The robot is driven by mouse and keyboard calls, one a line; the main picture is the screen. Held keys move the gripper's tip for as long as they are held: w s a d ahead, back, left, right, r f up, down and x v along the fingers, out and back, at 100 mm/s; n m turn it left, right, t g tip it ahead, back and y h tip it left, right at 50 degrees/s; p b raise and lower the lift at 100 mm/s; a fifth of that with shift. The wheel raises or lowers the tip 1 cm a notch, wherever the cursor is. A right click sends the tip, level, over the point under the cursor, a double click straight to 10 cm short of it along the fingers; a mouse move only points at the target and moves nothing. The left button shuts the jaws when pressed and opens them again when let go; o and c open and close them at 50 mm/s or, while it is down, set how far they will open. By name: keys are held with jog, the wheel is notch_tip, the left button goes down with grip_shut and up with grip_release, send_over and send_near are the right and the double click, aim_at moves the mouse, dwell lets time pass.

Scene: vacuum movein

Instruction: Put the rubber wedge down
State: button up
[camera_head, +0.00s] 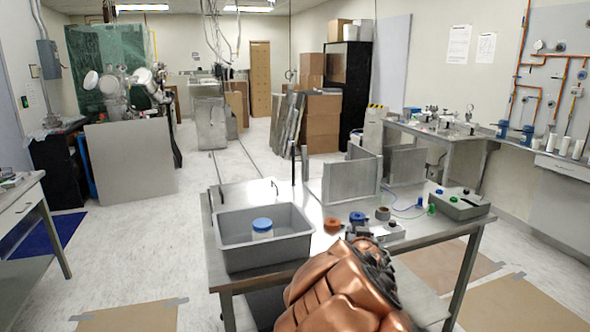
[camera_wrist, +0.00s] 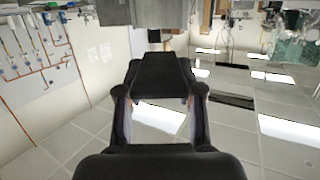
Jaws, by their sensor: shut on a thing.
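The rubber wedge (camera_wrist: 160,76) looks like a black, tapered block in the wrist view. It spans the gap between the two fingers of my gripper (camera_wrist: 160,92), which is shut on it. The wrist view is tilted up toward the ceiling, with the room upside down, and no surface shows touching the wedge. In the head view my copper-coloured arm rises at the bottom middle, in front of the metal table (camera_head: 310,192). The wedge cannot be made out there.
On the table stand a grey bin (camera_head: 235,255) holding a blue-lidded jar (camera_head: 262,228), upright metal plates (camera_head: 350,180), small parts including an orange-brown ring (camera_head: 332,225), and a grey control box (camera_head: 459,204). The table's back left is fairly clear. Open floor lies to the left.

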jog(key=s+m+h, duration=0.1)
jog(key=s, duration=0.1)
jog(key=s+d+h, duration=0.1)
jog(key=s, duration=0.2)
jog(key=shift+s+d+m, duration=0.2)
jog(key=shift+s+m, duration=0.15)
jog(key=shift+m, duration=0.05)
jog(key=shift+d, duration=0.15)
dwell(0.7)
